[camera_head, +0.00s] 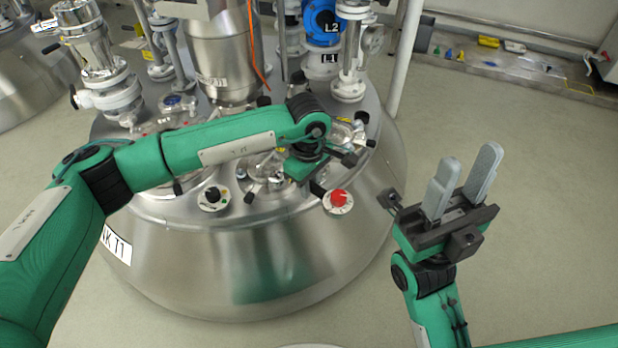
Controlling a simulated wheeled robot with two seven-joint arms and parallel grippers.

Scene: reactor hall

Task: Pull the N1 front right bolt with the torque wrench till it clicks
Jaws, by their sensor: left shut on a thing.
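My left gripper (318,172) is over the front right part of the steel vessel lid (160,205), pointing down and away from the camera. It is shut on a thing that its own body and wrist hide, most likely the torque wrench. No clear part of the wrench shows. The N1 front right bolt cannot be made out; the arm and gripper cover that part of the lid. My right gripper (470,156) is open and empty, its two grey fingers pointing up, right of the vessel and apart from it.
A red knob (339,197) on a pale round base is close to my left gripper. A black knob (212,194) is on the lid's front left. Pipes and a blue part labelled L2 (323,22) rise behind. The floor (530,230) to the right is clear.

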